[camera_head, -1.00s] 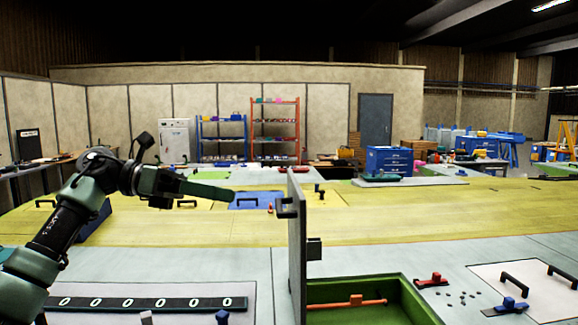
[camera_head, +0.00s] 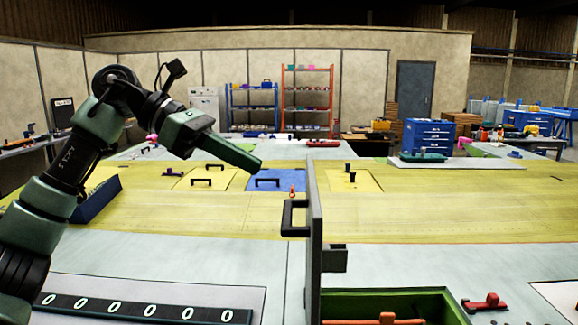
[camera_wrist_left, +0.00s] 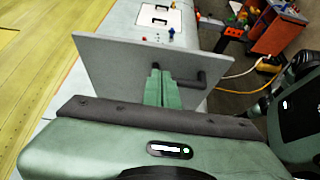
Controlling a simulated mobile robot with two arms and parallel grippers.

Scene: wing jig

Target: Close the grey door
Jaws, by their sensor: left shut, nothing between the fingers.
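The grey door (camera_head: 315,250) stands open and upright, seen almost edge-on in the head view. Its black handle (camera_head: 294,217) sticks out on the left face. In the left wrist view the door (camera_wrist_left: 115,62) is a flat grey panel, with its handle (camera_wrist_left: 190,80) right of my fingers. My left gripper (camera_head: 257,164) is shut and empty, above and left of the handle in the head view. Its fingertips (camera_wrist_left: 160,75) point at the door's face; I cannot tell whether they touch it. My right gripper is not in view.
Right of the door is a green-lined compartment (camera_head: 400,305) with an orange-red bar (camera_head: 375,321) in it. A strip of zeros (camera_head: 140,309) lies at front left. The yellow surface (camera_head: 400,215) beyond the door is largely clear. A red clamp (camera_head: 486,303) stands at right.

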